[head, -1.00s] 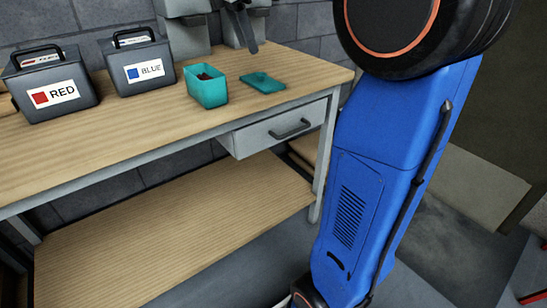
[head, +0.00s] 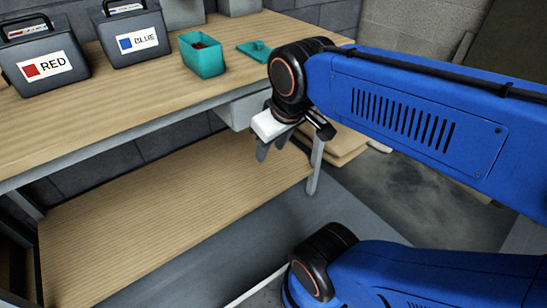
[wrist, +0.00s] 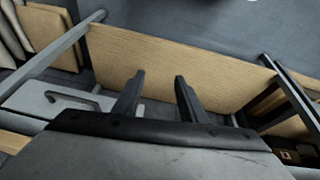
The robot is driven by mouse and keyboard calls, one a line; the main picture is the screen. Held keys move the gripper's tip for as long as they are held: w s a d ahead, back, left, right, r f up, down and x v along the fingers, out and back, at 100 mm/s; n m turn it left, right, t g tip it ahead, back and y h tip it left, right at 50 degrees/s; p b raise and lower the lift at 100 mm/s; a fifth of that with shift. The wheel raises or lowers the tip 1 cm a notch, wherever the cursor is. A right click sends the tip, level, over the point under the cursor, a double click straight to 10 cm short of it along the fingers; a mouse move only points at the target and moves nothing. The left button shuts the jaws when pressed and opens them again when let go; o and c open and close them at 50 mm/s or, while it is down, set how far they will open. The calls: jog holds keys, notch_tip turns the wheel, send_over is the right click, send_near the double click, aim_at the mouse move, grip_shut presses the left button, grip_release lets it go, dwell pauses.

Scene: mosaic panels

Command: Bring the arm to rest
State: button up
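My arm (head: 410,110) is folded across the right of the head view, its blue links one above the other. My gripper (head: 272,145) hangs from the wrist in front of the workbench (head: 110,120), near the drawer and lower than the tabletop. In the wrist view my gripper (wrist: 159,78) has its two dark fingers apart, with nothing between them. The lower shelf and the floor show beyond the fingers.
On the bench stand a RED-labelled box (head: 45,90), a BLUE-labelled box (head: 133,60), an open teal container (head: 203,62) and a teal lid (head: 256,50). The drawer with its handle (wrist: 75,97) looks shut. The lower shelf (head: 170,220) is bare.

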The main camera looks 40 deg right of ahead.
jog(key=shift+s+a+f+m, duration=0.15)
jog(key=shift+s+f+m, duration=0.25)
jog(key=shift+f, duration=0.2)
jog(key=shift+s+a+f+m, duration=0.1)
jog(key=shift+s+f+m, duration=0.25)
jog(key=shift+f, duration=0.25)
dwell(0.5)
